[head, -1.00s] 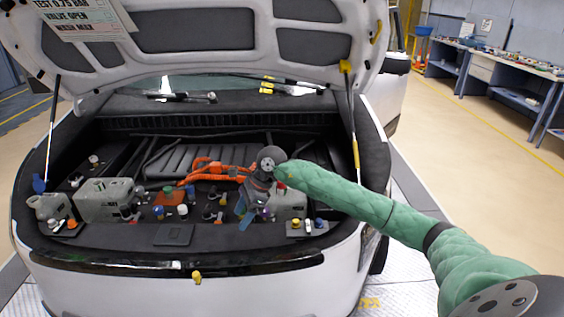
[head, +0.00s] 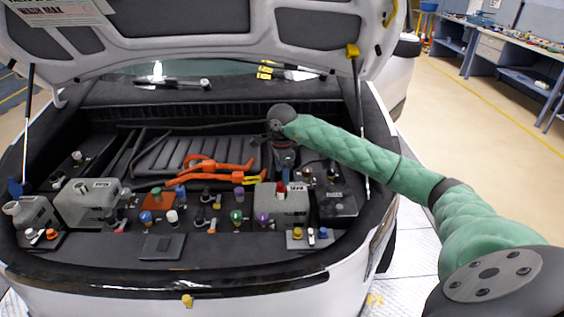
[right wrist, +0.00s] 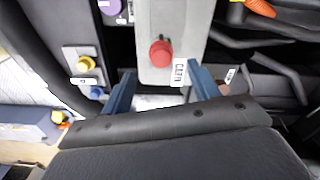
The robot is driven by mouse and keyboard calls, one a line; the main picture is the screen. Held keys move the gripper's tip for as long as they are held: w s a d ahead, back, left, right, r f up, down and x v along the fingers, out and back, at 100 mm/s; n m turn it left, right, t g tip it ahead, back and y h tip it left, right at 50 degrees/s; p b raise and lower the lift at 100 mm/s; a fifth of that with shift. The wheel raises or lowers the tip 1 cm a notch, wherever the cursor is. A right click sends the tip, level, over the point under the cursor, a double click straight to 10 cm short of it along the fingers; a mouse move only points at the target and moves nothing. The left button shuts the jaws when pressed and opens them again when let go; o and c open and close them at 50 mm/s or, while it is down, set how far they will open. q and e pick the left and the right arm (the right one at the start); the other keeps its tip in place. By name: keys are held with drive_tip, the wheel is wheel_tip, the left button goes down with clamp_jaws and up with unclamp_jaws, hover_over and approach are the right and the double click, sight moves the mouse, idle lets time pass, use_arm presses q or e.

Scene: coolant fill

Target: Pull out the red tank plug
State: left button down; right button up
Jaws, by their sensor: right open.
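The red tank plug (head: 281,188) stands upright in the top of a grey tank (head: 283,208) at the right of the engine bay. In the right wrist view the red plug (right wrist: 160,53) shows as a round knob on the pale tank top (right wrist: 186,24), beside a small printed label. My right gripper (head: 285,168) is just behind and above the plug in the head view. In the right wrist view its two blue fingers (right wrist: 161,72) are spread wide, with the plug ahead between their lines. They appear apart from it. My left gripper is out of view.
A larger grey tank (head: 90,203) stands at the left. Orange cables (head: 207,174) and several coloured caps fill the middle. A purple cap (head: 262,219) and a plate with yellow and blue caps (head: 311,240) are near the tank. The raised hood (head: 210,30) hangs above.

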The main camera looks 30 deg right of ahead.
sight(281, 189)
drive_tip(key=f, duration=0.1)
drive_tip(key=f+p, duration=0.1)
drive_tip(key=f, duration=0.1)
drive_tip(key=shift+w+d+f, duration=0.1)
drive_tip(key=shift+w+f, duration=0.1)
drive_tip(key=shift+f, duration=0.1)
drive_tip(key=shift+s+f+p, duration=0.15)
drive_tip(key=shift+f+p, duration=0.15)
drive_tip(key=shift+f, duration=0.55)
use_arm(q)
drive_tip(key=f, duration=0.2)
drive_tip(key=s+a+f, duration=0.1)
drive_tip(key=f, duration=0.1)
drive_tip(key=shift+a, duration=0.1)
use_arm(e)
drive_tip(key=shift+c, duration=0.2)
drive_tip(key=c, duration=1)
drive_tip(key=shift+o, duration=0.9)
drive_tip(key=shift+c, duration=0.2)
drive_tip(key=shift+r, duration=0.25)
